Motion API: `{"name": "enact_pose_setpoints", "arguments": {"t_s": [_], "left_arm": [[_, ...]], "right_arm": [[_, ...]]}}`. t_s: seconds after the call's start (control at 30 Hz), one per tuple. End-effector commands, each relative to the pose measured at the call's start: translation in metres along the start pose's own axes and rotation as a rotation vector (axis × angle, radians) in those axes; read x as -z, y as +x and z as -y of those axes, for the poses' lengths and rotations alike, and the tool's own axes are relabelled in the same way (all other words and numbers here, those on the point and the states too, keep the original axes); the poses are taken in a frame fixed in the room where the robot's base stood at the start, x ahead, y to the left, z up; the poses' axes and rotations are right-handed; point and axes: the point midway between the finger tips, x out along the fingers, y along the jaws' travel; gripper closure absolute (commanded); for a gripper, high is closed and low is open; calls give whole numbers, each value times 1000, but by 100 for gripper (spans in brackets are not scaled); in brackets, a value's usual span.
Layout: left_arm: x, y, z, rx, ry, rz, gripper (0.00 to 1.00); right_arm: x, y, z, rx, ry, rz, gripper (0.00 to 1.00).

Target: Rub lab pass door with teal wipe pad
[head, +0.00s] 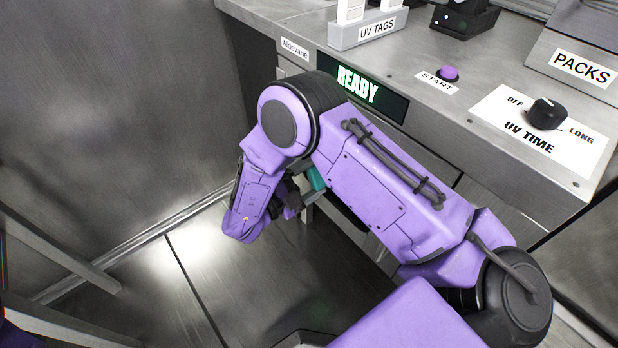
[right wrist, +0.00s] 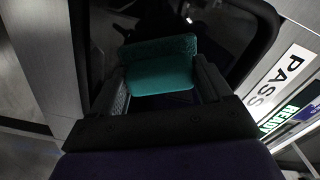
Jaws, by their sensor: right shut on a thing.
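My right gripper (head: 300,196) is shut on the teal wipe pad, low in front of the counter's front face. A sliver of the teal wipe pad (head: 316,179) shows behind my purple forearm in the head view. In the right wrist view the pad (right wrist: 160,66) sits between the two fingers of the right gripper (right wrist: 163,88). Beyond it is a dark panel with a rounded frame (right wrist: 262,28), beside a PASS label; it looks like the pass door. I cannot tell whether the pad touches it. My arm hides most of that area in the head view. My left gripper is not in view.
The READY display (head: 358,88) is on the counter front, just above my arm. On the counter (head: 440,100) are the UV TAGS holder (head: 368,30), the purple START button (head: 447,73) and the UV TIME knob (head: 546,113). The floor at lower left is partly clear.

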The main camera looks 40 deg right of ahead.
Motion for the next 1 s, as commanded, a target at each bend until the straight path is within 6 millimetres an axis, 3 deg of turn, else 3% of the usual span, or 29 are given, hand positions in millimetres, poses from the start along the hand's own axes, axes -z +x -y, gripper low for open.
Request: {"name": "enact_pose_setpoints", "arguments": {"t_s": [0.4,0.73,1.0], "left_arm": [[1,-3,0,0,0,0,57],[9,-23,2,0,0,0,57],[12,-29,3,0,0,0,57]], "right_arm": [[1,7,0,0,0,0,55],[31,5,-12,0,-3,1,55],[37,8,-16,0,1,0,55]]}}
